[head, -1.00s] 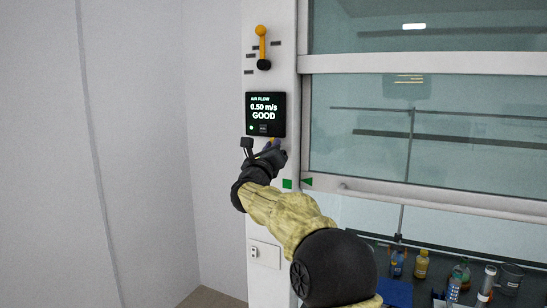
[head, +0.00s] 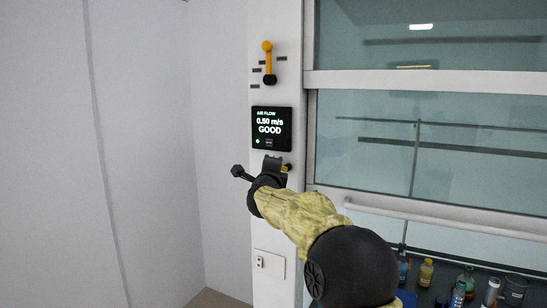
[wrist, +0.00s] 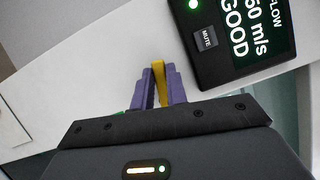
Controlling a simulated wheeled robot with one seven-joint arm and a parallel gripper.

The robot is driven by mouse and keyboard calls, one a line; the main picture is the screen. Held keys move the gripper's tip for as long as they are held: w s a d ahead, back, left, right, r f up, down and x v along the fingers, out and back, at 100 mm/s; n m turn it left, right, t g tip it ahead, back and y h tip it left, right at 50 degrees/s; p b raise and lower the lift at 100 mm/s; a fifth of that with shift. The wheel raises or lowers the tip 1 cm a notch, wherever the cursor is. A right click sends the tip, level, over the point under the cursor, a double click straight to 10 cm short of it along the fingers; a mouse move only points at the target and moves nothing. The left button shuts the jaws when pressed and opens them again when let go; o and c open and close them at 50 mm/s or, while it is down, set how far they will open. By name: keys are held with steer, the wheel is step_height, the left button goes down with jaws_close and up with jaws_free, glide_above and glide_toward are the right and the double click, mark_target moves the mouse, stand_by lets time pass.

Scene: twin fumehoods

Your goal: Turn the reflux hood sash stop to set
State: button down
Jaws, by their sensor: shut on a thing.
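The sash stop shows as a yellow bar (wrist: 158,84) on the white hood post, just below the air flow display. In the head view only a small orange-yellow bit (head: 286,168) shows beside my gripper; the rest is hidden. My gripper (head: 279,166) is at the post below the display. In the wrist view its purple fingers (wrist: 159,88) are on both sides of the yellow bar, shut on it. The bar lies between the fingers, and its base and any setting marks are hidden.
The air flow display (head: 271,129) reads 0.50 m/s GOOD, close above my gripper. Another yellow lever (head: 267,61) with a black end is higher on the post. The glass sash (head: 470,150) is to the right, with bottles (head: 426,272) below. A white wall is left.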

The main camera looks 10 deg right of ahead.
steer(key=shift+a+f+n+g+y+p, duration=0.1)
steer(key=shift+f+n+g+y+p, duration=0.15)
steer(key=shift+n+p, duration=0.85)
steer(key=c, duration=1.4)
jaws_free()
steer(key=shift+f, duration=0.1)
steer(key=shift+s, duration=0.1)
steer(key=b+v, duration=0.6)
steer(key=v, duration=1.1)
steer(key=shift+b, duration=0.35)
steer(key=shift+a, duration=0.15)
